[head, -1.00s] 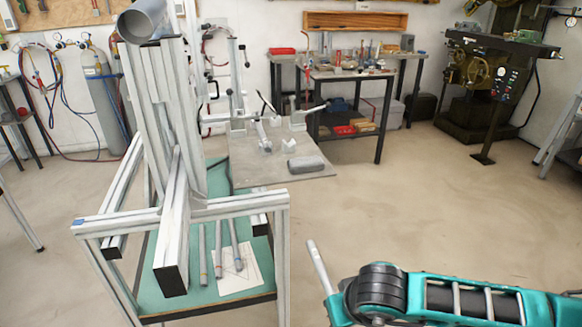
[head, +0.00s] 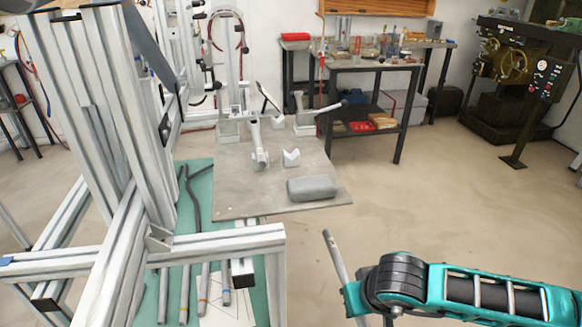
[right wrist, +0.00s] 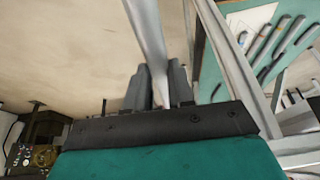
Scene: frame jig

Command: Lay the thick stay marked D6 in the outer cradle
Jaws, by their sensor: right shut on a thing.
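My right gripper (right wrist: 160,88) is shut on a grey round stay (right wrist: 147,30), which sticks out past the fingers. In the head view the stay (head: 335,255) stands tilted, upper end leaning left, over the floor right of the frame. No D6 mark is readable on it. A grey plate (head: 235,198) lies ahead, with a small white V-shaped cradle (head: 291,158) on it. A clamp-like fitting (head: 259,150) stands to its left. I cannot tell which support is the outer cradle. My left gripper is out of view.
An aluminium-profile frame (head: 110,215) fills the left foreground. Several stays (head: 187,290) lie on the green surface (head: 262,285) behind its lower bar. A grey rounded block (head: 312,188) sits on the plate's near right. A workbench (head: 360,67) stands behind.

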